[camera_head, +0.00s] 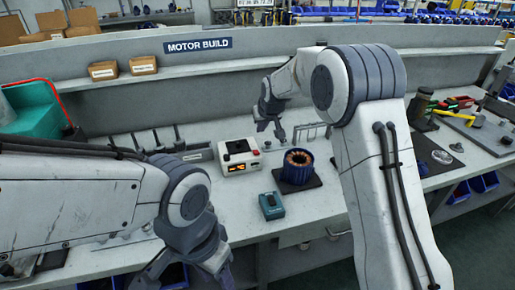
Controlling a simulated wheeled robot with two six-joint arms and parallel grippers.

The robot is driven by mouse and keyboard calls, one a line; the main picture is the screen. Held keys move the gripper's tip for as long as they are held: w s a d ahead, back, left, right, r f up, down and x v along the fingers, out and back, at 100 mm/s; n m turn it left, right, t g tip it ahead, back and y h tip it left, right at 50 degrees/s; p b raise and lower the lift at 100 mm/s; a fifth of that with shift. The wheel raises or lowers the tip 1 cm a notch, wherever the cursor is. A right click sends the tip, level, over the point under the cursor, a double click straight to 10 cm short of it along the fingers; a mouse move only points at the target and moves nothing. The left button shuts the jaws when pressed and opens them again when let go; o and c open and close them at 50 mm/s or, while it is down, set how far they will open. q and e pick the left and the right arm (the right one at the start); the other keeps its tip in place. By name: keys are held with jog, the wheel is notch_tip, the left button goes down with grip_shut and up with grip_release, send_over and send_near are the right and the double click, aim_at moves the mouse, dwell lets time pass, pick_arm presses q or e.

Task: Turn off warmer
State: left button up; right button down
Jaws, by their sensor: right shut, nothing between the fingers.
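A white box with a dark top plate, red controls and a lit orange display (240,157) stands on the bench in the middle; it looks like the warmer. My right gripper (270,128) is shut and empty, pointing down just behind and to the right of the box, apparently above the bench. I cannot tell if it touches the box. My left gripper (188,268) hangs low at the bottom, in front of the bench edge, with its tips near the frame edge; its jaw state is unclear.
A blue stator with copper windings (297,168) sits on a dark mat right of the box. Tools (458,112) lie at right.

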jog(key=p, duration=0.2)
send_over(256, 151)
jog(key=s, duration=0.2)
notch_tip(256, 151, down, 8)
jog(key=shift+w+d+r, duration=0.1)
jog(key=shift+w, duration=0.05)
jog(key=f, duration=0.2)
jog(key=f+p, duration=0.1)
jog(key=shift+s+f, duration=0.1)
jog(key=shift+s, duration=0.15)
jog(key=shift+f, duration=0.45)
